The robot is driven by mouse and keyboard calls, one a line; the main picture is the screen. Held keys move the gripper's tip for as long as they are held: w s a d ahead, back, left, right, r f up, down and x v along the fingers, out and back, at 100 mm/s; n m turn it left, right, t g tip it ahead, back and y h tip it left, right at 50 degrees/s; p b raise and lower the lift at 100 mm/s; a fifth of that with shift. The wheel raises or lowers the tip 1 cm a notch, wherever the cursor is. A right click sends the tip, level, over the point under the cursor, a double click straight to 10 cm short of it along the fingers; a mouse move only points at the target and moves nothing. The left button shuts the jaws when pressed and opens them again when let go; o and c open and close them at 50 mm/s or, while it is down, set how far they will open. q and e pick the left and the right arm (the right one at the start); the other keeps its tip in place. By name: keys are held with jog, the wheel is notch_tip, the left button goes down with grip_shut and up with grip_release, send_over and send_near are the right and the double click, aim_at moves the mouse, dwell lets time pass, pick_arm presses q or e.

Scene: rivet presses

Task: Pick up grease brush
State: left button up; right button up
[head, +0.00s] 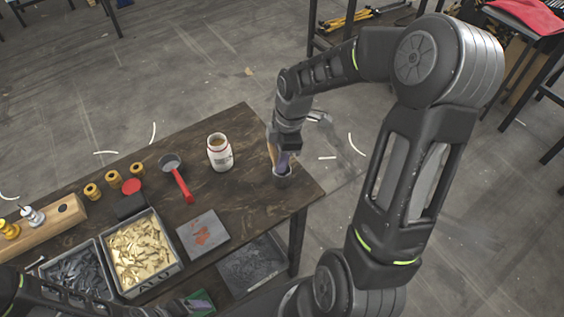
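A small dark cup (283,179) stands near the right end of the dark wooden table. A tan, slim piece that looks like the grease brush handle (272,153) rises from the cup; its lower end is hidden inside. My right gripper (284,157) points down right over the cup, close beside the handle. Its fingers overlap the cup's mouth, and I cannot tell whether they grip the handle. My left arm lies low along the front edge; its gripper is too unclear at the bottom of the view to read.
On the table (252,133) are a white jar (219,152), a red-handled pan (178,180), a grey plate with reddish smears (203,233), a crate of brass-coloured pieces (176,263), a crate of dark pieces (103,287) and several yellow spools. The table's right end is mostly clear.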

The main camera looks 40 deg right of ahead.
grip_shut()
dwell(0.3)
notch_tip(320, 180, up, 10)
jog(key=b, duration=0.1)
dwell(0.4)
dwell(0.4)
